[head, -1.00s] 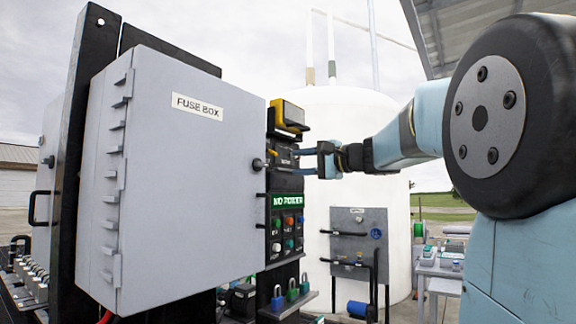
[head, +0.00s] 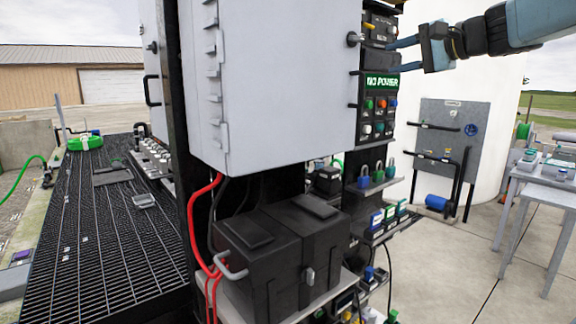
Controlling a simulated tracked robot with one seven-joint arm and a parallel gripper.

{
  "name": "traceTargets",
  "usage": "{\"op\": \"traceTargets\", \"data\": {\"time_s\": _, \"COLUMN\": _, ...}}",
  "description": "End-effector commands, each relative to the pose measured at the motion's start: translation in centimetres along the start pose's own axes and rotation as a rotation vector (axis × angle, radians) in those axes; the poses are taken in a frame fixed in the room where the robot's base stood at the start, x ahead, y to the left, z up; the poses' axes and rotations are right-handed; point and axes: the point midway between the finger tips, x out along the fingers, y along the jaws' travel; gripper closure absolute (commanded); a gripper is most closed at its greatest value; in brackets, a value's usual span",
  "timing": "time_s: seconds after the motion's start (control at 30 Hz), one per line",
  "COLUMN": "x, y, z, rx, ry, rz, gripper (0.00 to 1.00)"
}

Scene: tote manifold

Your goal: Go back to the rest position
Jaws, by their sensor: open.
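My gripper (head: 400,58) is at the upper right in the head view, its two blue-grey fingers apart and pointing left. Nothing shows between them. The fingertips are close to the right side of the grey fuse box (head: 285,85) and the black control panel (head: 379,85); I cannot tell whether they touch the panel. The panel has a green power label and several coloured buttons.
Padlocks (head: 377,172) stand on a shelf under the panel. A black battery box (head: 285,255) with red cables is below the fuse box. A grated deck (head: 90,230) lies left, a table (head: 545,190) right. Concrete floor (head: 455,270) is open between.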

Motion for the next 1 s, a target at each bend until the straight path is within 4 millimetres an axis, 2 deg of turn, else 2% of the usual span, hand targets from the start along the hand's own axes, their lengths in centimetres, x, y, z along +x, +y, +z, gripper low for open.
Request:
{"op": "traceTargets", "data": {"time_s": 0.03, "x": 0.1, "y": 1.9, "z": 2.2, "rx": -0.035, "ry": -0.022, "rz": 0.065, "gripper": 0.58}}
{"op": "traceTargets", "data": {"time_s": 0.2, "x": -0.3, "y": 9.2, "z": 8.5, "rx": -0.185, "ry": -0.088, "rz": 0.304, "gripper": 0.58}}
{"op": "traceTargets", "data": {"time_s": 0.37, "x": -1.9, "y": 16.0, "z": 13.3, "rx": -0.357, "ry": -0.145, "rz": 0.518, "gripper": 0.58}}
{"op": "traceTargets", "data": {"time_s": 0.5, "x": -4.2, "y": 21.6, "z": 16.5, "rx": -0.532, "ry": -0.191, "rz": 0.694, "gripper": 0.58}}
{"op": "traceTargets", "data": {"time_s": 0.6, "x": -6.0, "y": 25.2, "z": 18.1, "rx": -0.663, "ry": -0.220, "rz": 0.809, "gripper": 0.58}}
{"op": "traceTargets", "data": {"time_s": 0.7, "x": -7.5, "y": 28.0, "z": 19.1, "rx": -0.780, "ry": -0.242, "rz": 0.903, "gripper": 0.58}}
{"op": "traceTargets", "data": {"time_s": 0.83, "x": -9.0, "y": 30.3, "z": 19.7, "rx": -0.888, "ry": -0.258, "rz": 0.982, "gripper": 0.58}}
{"op": "traceTargets", "data": {"time_s": 1.0, "x": -9.6, "y": 31.3, "z": 19.8, "rx": -0.940, "ry": -0.265, "rz": 1.019, "gripper": 0.58}}
